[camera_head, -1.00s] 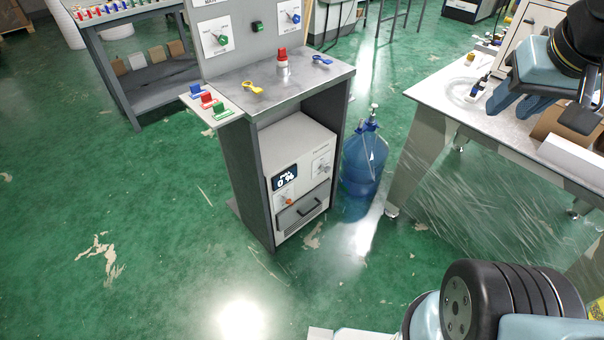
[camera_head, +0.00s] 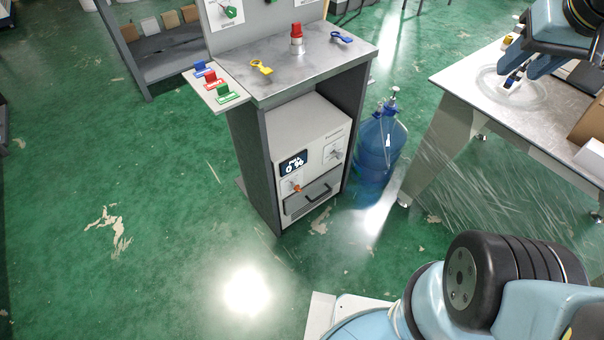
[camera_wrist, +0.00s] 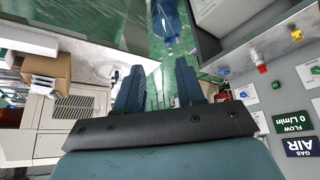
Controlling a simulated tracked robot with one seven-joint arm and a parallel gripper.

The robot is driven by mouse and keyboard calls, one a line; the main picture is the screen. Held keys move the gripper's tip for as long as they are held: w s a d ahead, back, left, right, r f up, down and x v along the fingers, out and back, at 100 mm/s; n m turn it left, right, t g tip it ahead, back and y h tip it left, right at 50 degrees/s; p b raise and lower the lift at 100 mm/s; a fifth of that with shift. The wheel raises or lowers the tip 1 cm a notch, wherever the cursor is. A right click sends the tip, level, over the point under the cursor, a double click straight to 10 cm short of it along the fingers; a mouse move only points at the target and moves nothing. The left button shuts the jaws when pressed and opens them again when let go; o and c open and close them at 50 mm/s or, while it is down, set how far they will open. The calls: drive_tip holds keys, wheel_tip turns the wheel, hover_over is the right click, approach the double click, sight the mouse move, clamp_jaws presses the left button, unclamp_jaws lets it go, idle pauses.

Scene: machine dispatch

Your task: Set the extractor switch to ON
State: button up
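The extractor appears to be the light grey box (camera_head: 318,139) in the lower bay of the grey cabinet, in the head view. Its front has a dark display (camera_head: 294,163) reading 0 %, a small orange-tipped switch (camera_head: 296,188) below it, and a knob (camera_head: 337,153) at the upper right. Which control is the power switch and its setting are too small to tell. My gripper (camera_head: 524,62) is at the upper right over the white table, far from the extractor. In the wrist view its fingers (camera_wrist: 158,82) are apart with nothing between them.
A blue water bottle (camera_head: 378,150) stands on the floor right of the cabinet. The white table (camera_head: 500,107) stands to the right. The green floor in front and left is clear.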

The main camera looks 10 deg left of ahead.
drive_tip(key=w+a+f+n+t+y, duration=0.1)
drive_tip(key=w+a+f, duration=0.25)
drive_tip(key=w, duration=0.45)
drive_tip(key=w+a+f+n, duration=0.2)
drive_tip(key=w+a+f, duration=0.15)
drive_tip(key=w, duration=0.45)
drive_tip(key=w+a+f+n+t+y, duration=0.1)
drive_tip(key=w+a+f, duration=0.25)
drive_tip(key=w, duration=0.45)
drive_tip(key=w+a+f+n+t, duration=0.1)
drive_tip(key=w+a+f, duration=0.35)
drive_tip(key=f, duration=0.25)
drive_tip(key=w+a+f+n+y, duration=0.1)
drive_tip(key=w+a+f, duration=0.2)
drive_tip(key=a+f, duration=0.25)
drive_tip(key=w+a+f+n+t, duration=0.1)
drive_tip(key=w+a+f, duration=0.25)
drive_tip(key=f, duration=0.45)
drive_tip(key=n+t+y, duration=0.2)
drive_tip(key=n+y, duration=0.3)
drive_tip(key=n, duration=0.2)
approach(298, 189)
drive_tip(key=x, duration=0.7)
drive_tip(key=f+x, duration=0.1)
drive_tip(key=x, duration=0.3)
drive_tip(key=shift+w+f, duration=0.15)
drive_tip(key=shift+f, duration=0.05)
